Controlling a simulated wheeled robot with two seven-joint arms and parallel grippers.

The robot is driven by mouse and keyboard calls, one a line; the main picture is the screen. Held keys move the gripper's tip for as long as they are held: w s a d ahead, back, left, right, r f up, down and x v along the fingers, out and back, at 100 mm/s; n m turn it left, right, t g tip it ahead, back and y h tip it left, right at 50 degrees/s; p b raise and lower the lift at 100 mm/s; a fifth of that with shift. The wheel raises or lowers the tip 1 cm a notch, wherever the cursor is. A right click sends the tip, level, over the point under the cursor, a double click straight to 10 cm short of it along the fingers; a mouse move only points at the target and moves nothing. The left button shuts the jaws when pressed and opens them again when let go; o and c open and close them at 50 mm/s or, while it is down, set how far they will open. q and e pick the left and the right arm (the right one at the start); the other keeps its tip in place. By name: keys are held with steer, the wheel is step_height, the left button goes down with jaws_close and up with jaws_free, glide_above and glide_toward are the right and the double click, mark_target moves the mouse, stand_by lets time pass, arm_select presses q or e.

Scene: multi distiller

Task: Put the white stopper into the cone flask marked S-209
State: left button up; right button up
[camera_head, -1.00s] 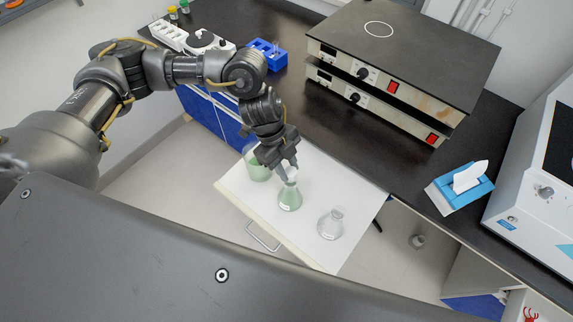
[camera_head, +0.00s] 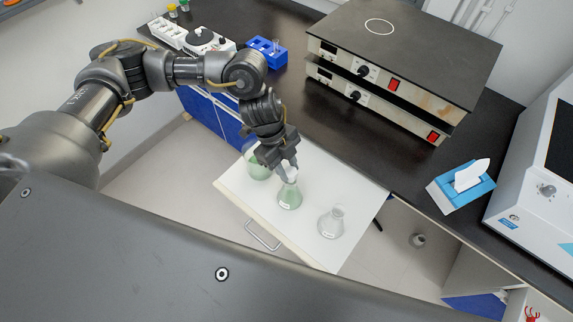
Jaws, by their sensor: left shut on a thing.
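My left gripper (camera_head: 284,164) points down over the white drawer top and is shut on the white stopper (camera_head: 290,171). The stopper is at the mouth of the middle cone flask (camera_head: 289,195), which holds green liquid and has a small white label. Whether the stopper sits inside the neck or just above it I cannot tell. A clear cone flask (camera_head: 331,223) with a label stands to the right. A green flask (camera_head: 258,168) stands behind, partly hidden by my gripper. The label text is too small to read. My right gripper is not in view.
The flasks stand on a pulled-out white drawer surface (camera_head: 238,190) with a handle (camera_head: 262,236). The black bench (camera_head: 300,115) behind carries a blue rack (camera_head: 266,52), stacked hotplates (camera_head: 400,60) and a tissue box (camera_head: 460,188). The drawer's front right part is clear.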

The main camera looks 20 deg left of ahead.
arm_select(q)
steer(key=shift+f+b, duration=0.55)
steer(key=shift+f, duration=0.4)
steer(key=o, duration=1)
steer(key=shift+b+v, duration=1.15)
steer(key=shift+v, duration=4.25)
